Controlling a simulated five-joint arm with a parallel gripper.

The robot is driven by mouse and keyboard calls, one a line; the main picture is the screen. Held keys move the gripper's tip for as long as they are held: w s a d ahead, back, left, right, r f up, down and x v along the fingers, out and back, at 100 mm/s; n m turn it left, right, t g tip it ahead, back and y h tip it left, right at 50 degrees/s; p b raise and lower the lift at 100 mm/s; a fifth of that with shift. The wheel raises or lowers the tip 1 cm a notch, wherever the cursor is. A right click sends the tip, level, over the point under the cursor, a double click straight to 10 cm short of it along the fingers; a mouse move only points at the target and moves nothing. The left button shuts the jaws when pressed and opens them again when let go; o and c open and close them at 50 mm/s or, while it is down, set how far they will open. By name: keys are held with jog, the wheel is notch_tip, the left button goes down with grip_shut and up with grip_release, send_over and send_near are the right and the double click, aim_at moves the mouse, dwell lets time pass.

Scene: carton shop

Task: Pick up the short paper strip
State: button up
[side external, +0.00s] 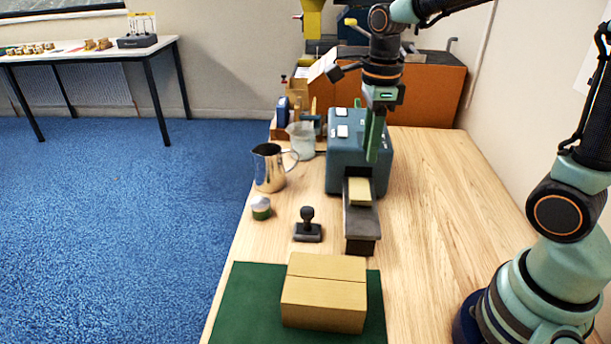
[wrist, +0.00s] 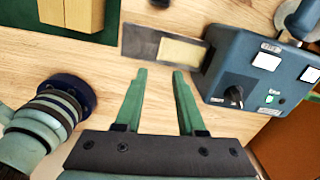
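The short paper strip (side external: 360,191) is a pale tan piece lying on the dark outfeed ledge (side external: 361,222) of a blue-grey machine (side external: 343,163). In the wrist view the strip (wrist: 182,50) lies flat on the ledge (wrist: 137,42), its right end close to the machine (wrist: 240,65). My gripper (side external: 373,158) hangs with green fingers pointing down, overlapping the machine's front in the side view. In the wrist view my gripper (wrist: 159,73) is open and empty. The strip shows beyond the fingertips, apart from them.
A cardboard box (side external: 325,290) sits on a green mat (side external: 240,300) at the front. A black stamp (side external: 308,226), a small green-banded tin (side external: 261,208), a metal pitcher (side external: 268,168) and a clear jug (side external: 302,138) stand left of the machine. Bare wood lies to its right.

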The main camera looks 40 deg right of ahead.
aim_at(359, 206)
jog(key=shift+m, duration=0.8)
jog(key=f, duration=1.2)
jog(key=shift+w+a+f, duration=0.15)
jog(key=shift+w+f, duration=0.05)
jog(key=shift+f, duration=0.1)
grip_shut()
